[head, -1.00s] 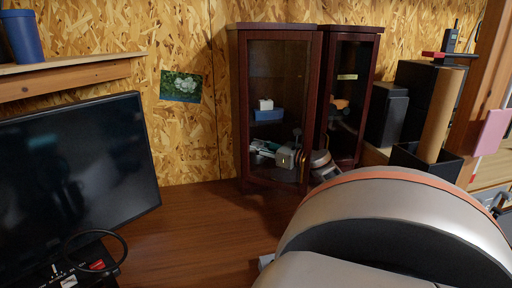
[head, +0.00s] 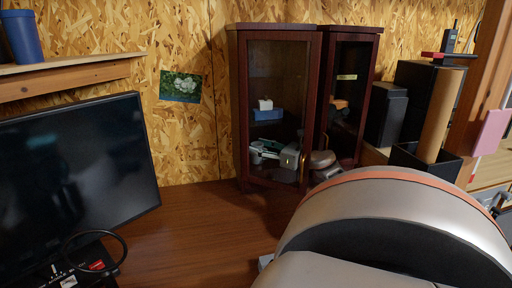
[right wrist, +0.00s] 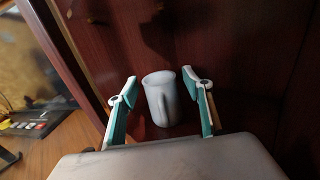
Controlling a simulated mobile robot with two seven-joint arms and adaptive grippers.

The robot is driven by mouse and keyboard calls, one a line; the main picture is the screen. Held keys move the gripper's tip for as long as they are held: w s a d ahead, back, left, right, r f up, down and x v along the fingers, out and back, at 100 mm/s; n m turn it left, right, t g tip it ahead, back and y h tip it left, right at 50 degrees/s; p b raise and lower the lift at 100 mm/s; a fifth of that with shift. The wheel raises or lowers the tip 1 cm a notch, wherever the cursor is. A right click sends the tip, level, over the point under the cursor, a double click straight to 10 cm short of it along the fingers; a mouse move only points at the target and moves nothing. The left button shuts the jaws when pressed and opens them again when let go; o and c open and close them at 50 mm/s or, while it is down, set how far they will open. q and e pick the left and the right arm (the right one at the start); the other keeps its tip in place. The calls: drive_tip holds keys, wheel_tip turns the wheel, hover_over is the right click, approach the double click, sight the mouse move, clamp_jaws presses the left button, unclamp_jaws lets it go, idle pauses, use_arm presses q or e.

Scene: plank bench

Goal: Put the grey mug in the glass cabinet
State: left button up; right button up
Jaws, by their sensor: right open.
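The grey mug (right wrist: 158,98) stands upright on a dark red wooden surface in the right wrist view, with its handle towards the camera. My right gripper (right wrist: 160,82) is open, with one teal finger on each side of the mug; a gap shows on both sides. Dark red panels of the glass cabinet (head: 238,110) surround it. In the head view my right gripper (head: 265,150) shows low behind the cabinet's left glass pane. The mug is hard to make out there, a pale shape by the fingers. My left gripper is not in view.
A blue box with a white piece (head: 267,113) sits higher in the cabinet. A monitor (head: 80,180) and a control box (head: 85,272) stand at the left. Black speakers (head: 386,115) stand right of the cabinet. The brown desk (head: 200,235) is clear in the middle.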

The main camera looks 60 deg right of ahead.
drive_tip(key=s, duration=0.6)
drive_tip(key=shift+a, duration=0.25)
drive_tip(key=shift+w+a, duration=0.1)
